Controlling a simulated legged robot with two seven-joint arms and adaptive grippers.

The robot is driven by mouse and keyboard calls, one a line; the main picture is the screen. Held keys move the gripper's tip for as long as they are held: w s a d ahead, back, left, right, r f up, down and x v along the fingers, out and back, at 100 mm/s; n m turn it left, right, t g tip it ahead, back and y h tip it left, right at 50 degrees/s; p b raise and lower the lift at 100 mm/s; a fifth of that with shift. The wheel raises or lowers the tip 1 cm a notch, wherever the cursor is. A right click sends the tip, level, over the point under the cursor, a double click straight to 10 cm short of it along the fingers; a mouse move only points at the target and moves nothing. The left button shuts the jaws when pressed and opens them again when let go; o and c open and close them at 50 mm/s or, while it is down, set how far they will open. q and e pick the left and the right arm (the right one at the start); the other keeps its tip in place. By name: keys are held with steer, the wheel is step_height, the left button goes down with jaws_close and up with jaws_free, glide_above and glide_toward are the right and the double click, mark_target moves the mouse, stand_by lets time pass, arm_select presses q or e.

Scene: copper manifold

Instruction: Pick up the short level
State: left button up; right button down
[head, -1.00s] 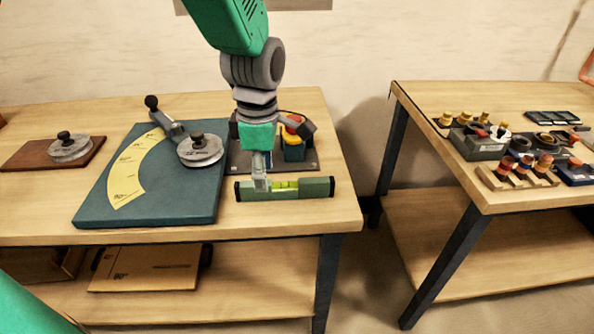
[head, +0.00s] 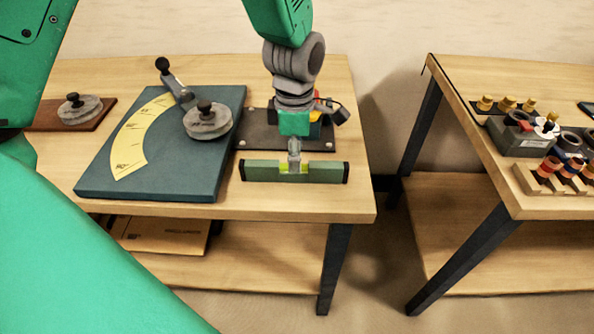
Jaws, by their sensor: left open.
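The short level (head: 322,172) is a green bar with dark end caps and a yellow-green vial in its middle. It lies near the front right edge of the left table. My left gripper (head: 295,166) points down at the middle of the level, and its fingers cover part of the vial. The gripper is open. I cannot tell whether the fingers touch the level. My right gripper is not in view.
A blue bending plate (head: 180,178) with a yellow scale and a lever stands left of the level. A dark base plate (head: 257,127) with a red and yellow device is behind it. The right table (head: 490,178) carries several fittings, across a gap.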

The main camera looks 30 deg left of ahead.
arm_select(q)
steer(key=f, duration=0.5)
steer(key=shift+a, duration=0.25)
steer(key=shift+s+d, duration=0.15)
steer(key=c, duration=0.3)
steer(key=shift+d, duration=0.1)
jaws_close()
steer(key=shift+r, duration=0.1)
